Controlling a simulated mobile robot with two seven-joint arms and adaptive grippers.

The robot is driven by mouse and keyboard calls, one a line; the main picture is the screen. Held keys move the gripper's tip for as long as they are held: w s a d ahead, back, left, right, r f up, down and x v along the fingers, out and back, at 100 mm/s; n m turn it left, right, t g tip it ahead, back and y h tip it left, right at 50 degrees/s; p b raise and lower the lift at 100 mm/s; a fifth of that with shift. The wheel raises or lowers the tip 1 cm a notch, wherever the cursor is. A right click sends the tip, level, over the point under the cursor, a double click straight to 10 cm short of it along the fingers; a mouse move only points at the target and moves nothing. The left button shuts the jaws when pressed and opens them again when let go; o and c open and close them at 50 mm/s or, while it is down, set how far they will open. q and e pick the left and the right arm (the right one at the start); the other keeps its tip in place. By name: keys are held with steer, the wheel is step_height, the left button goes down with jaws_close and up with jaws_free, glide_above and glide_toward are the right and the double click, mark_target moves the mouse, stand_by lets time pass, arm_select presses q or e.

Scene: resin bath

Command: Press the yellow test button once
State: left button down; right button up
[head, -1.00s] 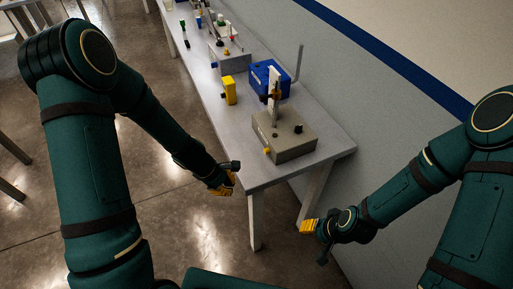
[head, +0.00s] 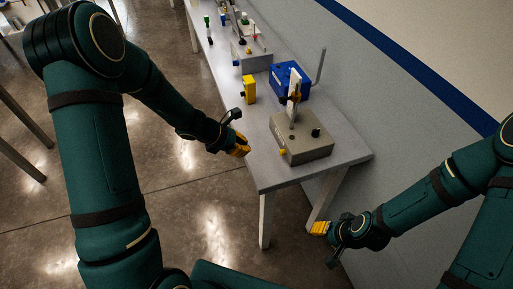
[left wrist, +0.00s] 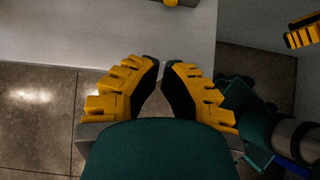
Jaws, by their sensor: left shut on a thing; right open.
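The yellow test button (head: 282,152) sticks out of the near left side of a grey-beige box (head: 305,150) on the bench. It also shows, cut off, at the top edge of the left wrist view (left wrist: 171,2). My left gripper (head: 244,150) is just left of the button, by the bench's left edge, with a gap between them. Its fingers (left wrist: 163,62) are drawn together at the tips; whatever they hold cannot be made out. My right gripper (head: 318,228) is open, low beyond the bench's near end, and its yellow finger shows in the left wrist view (left wrist: 302,32).
A yellow block (head: 249,90) and a blue box (head: 286,78) stand behind the grey-beige box. A thin upright rod (head: 320,66) rises beside them. More equipment lines the far bench (head: 262,168).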

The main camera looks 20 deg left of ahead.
arm_select(q)
steer(key=b, duration=0.2)
glide_toward(272, 158)
steer(key=x, duration=0.3)
steer(key=shift+f, duration=0.35)
steer(key=w+d, duration=0.2)
steer(key=shift+d+f+p, duration=0.3)
steer(key=shift+d+f, duration=0.05)
steer(key=shift+d, duration=0.05)
steer(key=shift+w+d, duration=0.4)
steer(key=shift+d, duration=0.1)
steer(key=shift+d, duration=0.1)
